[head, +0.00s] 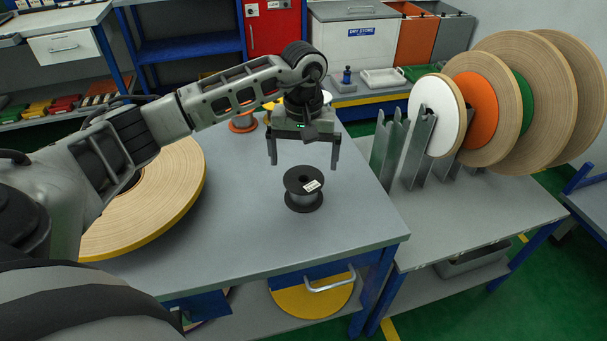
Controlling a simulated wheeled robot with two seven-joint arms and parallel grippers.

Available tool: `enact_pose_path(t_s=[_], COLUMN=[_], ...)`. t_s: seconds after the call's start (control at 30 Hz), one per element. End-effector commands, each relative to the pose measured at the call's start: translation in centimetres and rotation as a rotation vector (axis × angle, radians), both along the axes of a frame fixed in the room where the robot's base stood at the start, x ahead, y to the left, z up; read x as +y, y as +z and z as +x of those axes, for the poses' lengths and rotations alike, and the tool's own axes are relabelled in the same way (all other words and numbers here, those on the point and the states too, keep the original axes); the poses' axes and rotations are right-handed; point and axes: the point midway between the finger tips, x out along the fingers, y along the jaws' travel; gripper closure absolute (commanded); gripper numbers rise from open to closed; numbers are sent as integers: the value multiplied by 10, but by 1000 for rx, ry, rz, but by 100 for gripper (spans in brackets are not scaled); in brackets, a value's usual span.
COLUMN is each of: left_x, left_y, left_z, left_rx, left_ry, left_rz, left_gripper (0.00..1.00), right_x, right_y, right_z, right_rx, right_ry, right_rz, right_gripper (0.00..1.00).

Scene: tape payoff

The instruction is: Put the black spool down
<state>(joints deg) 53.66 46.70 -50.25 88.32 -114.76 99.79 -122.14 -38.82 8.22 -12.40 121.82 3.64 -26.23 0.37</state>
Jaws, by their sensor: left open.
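The black spool (304,189) stands upright on the grey tabletop (240,235), with a white label on its top flange and grey winding around its core. My left gripper (304,164) is above and slightly behind the spool in the picture. Its two fingers point down, spread wide, with nothing between them. The spool appears apart from the fingers. My right gripper does not show.
A large tape roll (160,205) lies on the table at left, partly behind my left arm. An orange spool (243,123) stands at the back. At right, a rack (422,150) holds several upright discs. Tabletop around the black spool is clear.

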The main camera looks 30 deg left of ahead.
Motion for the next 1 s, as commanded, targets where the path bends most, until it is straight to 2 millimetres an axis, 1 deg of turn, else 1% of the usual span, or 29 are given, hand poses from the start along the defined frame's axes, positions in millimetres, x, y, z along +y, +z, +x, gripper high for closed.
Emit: enact_pose_path(t_s=[0.03,0.1,0.2,0.3,0.43,1.0], left_x=[1,0,0,0,0,0], left_y=[11,23,36,43,47,46], left_z=[1,1,1,0,0,0], left_rx=[-4,-4,-2,0,2,2], left_ry=[1,0,0,0,1,1], left_rz=[0,1,1,0,0,0], left_gripper=[0,0,0,0,0,0], right_x=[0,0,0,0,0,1], right_y=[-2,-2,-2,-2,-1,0], right_z=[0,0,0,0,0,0], right_rx=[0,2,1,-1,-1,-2], right_ry=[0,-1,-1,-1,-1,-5], right_rz=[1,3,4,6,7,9], right_gripper=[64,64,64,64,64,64])
